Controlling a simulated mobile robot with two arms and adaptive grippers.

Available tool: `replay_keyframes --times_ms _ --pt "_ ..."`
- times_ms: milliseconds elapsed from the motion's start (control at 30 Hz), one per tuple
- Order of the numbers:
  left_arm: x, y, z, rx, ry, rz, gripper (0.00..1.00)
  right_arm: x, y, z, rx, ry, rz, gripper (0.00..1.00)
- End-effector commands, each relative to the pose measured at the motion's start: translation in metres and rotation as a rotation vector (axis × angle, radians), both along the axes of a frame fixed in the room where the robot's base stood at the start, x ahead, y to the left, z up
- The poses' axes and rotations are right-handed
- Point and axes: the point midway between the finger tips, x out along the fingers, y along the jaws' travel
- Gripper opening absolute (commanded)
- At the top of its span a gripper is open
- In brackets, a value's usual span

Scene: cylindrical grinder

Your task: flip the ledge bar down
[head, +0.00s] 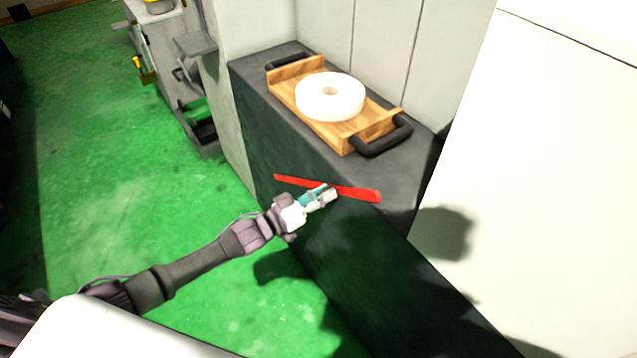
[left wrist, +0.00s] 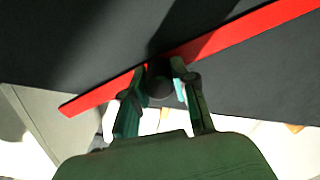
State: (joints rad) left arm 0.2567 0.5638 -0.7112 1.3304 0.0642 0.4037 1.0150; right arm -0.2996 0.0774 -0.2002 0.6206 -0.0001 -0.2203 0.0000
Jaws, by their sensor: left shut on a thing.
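The ledge bar (head: 358,193) is a long, thin red strip along the front upper edge of the dark grey ledge (head: 400,185). In the left wrist view the red bar (left wrist: 245,30) runs slantwise across the picture. My left gripper (head: 328,195) is at the middle of the bar, shut on a dark round knob (left wrist: 160,82) that shows between its fingers in the left wrist view. The fingers hide part of the bar there. My right gripper is not in view.
On the ledge stands a wooden tray (head: 283,92) with black handles, holding a white grinding wheel (head: 345,100). A white panel (head: 540,170) stands at the right. A grey machine part (head: 165,50) stands at the back left. Green floor (head: 120,190) is clear at the left.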

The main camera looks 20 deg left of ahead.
Motion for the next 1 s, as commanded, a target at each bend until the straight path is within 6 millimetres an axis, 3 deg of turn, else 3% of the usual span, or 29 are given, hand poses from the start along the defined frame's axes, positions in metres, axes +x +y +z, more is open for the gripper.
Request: replay_keyframes --times_ms 100,400,1000 --pt "-0.01 -0.011 -0.02 -0.086 0.079 -0.002 0.0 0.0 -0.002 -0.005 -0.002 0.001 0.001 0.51" --pt "-0.031 -0.037 -0.045 -0.293 0.24 -0.003 0.0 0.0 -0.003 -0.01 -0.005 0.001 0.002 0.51" --pt "-0.053 -0.066 -0.059 -0.497 0.399 0.0 0.0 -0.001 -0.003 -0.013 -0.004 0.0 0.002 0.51"
